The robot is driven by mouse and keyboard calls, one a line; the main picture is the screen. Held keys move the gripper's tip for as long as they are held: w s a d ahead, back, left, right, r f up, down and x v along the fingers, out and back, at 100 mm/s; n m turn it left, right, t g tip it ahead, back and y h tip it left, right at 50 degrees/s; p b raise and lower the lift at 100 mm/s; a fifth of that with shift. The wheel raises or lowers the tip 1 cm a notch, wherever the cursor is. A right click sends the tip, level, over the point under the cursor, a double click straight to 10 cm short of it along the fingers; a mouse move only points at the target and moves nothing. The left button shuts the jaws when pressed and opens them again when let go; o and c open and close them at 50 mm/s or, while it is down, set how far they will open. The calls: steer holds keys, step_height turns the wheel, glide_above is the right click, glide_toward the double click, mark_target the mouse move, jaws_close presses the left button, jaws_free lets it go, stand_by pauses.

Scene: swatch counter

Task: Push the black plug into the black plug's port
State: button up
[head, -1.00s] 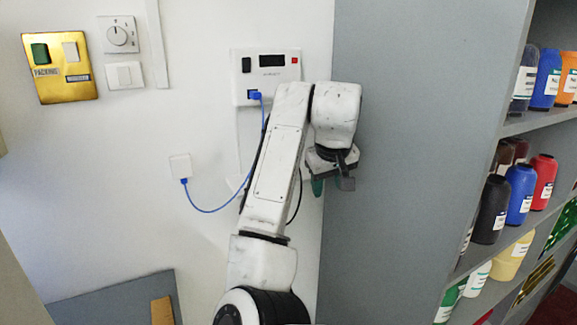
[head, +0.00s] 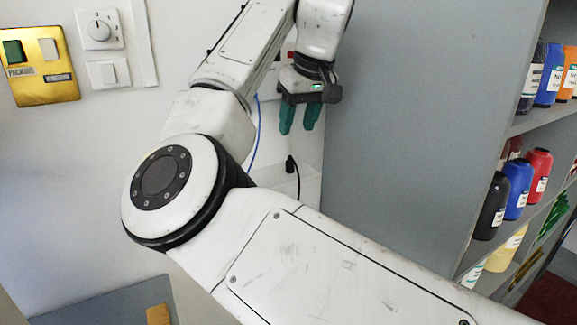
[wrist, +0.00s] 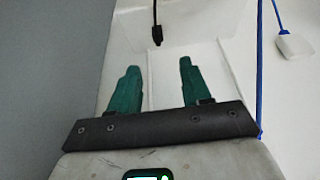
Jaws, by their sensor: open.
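The black plug (head: 290,165) stands out below my gripper in the head view, with its black cable curving down from it. In the wrist view the plug (wrist: 157,35) is beyond the fingertips, roughly midway between them. My gripper (head: 299,129) has two green fingers spread apart with nothing between them; they also show in the wrist view (wrist: 158,70). The gripper is above the plug in the head view and not touching it. The port is hidden behind my arm.
A blue cable (head: 256,135) runs down the wall left of my gripper; it shows at the right of the wrist view beside a white plate (wrist: 294,45). A grey panel (head: 410,110) stands close on the right, with bottle shelves beyond.

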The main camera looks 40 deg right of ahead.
steer(key=shift+f, duration=0.1)
glide_above(289, 160)
steer(key=s, duration=0.2)
steer(key=shift+w+a+f+p, duration=0.1)
steer(key=shift+a+f+p, duration=0.1)
steer(key=shift+f, duration=1.1)
steer(key=shift+w+a+f+p, duration=0.1)
steer(key=shift+f+p, duration=0.05)
steer(key=shift+f, duration=1.1)
steer(key=shift+d+f, duration=0.1)
steer(key=p+x, duration=0.1)
steer(key=x, duration=0.4)
steer(key=shift+c, duration=0.5)
jaws_close()
